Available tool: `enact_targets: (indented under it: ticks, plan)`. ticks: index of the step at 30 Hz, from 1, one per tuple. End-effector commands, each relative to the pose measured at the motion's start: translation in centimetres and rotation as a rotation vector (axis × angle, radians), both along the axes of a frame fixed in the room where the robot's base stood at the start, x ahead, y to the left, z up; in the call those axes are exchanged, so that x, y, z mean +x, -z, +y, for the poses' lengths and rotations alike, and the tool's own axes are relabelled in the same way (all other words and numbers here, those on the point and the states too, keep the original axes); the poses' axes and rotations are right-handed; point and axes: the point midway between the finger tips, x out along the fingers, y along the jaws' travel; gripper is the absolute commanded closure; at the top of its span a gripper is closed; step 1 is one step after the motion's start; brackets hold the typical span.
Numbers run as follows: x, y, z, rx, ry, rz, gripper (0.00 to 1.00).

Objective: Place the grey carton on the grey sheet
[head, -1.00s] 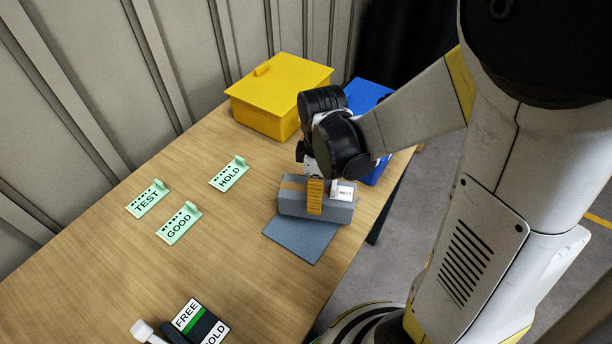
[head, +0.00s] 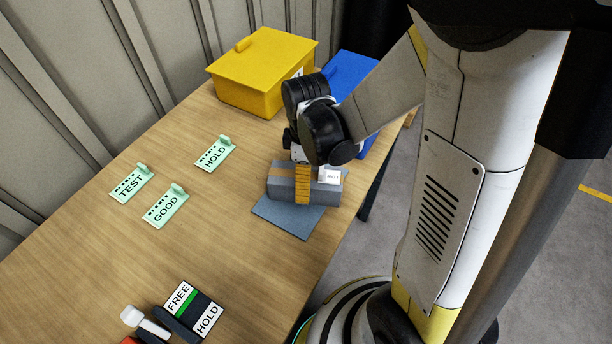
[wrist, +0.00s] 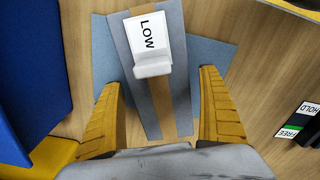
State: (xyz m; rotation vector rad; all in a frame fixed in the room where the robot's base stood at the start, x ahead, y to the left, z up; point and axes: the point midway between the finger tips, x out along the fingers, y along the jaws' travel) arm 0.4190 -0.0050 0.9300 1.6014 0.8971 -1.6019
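The grey carton (head: 281,188), with a tan tape stripe and a white LOW label piece (head: 330,175) on top, sits over the grey sheet (head: 288,219). It looks to rest on it; the underside is hidden. The sheet shows on both sides of the carton in the wrist view (wrist: 210,55). My gripper (wrist: 160,78) points down with one orange finger on each side of the carton (wrist: 177,88). Narrow gaps show between fingers and carton, so it is open around it. In the head view one finger of my gripper (head: 303,186) covers part of the carton's near side.
A yellow lidded box (head: 250,95) and a blue box (head: 345,72) stand at the far end of the wooden table (head: 90,265). Green TEST (head: 131,184), GOOD (head: 166,207) and HOLD (head: 215,154) signs lie left. A FREE/HOLD device (head: 193,312) is at the near edge.

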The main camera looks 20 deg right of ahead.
Motion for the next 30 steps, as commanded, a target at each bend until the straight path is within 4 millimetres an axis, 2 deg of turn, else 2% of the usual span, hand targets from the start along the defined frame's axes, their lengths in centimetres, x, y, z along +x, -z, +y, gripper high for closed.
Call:
enact_targets:
  ticks: [5,8,18,21,27,30]
  plan:
    - [0.0,-0.2,0.0,0.0,0.0,0.0,0.11]
    - [0.0,-1.2,0.0,0.0,0.0,0.0,0.11]
    - [-0.1,-8.8,0.0,0.0,0.0,0.0,0.11]
    - [0.0,-10.5,0.0,0.0,0.0,0.0,0.11]
    - [-0.1,-12.4,0.0,0.0,0.009,-0.006,0.11]
    - [-0.5,-13.5,0.0,0.001,0.069,-0.044,0.11]
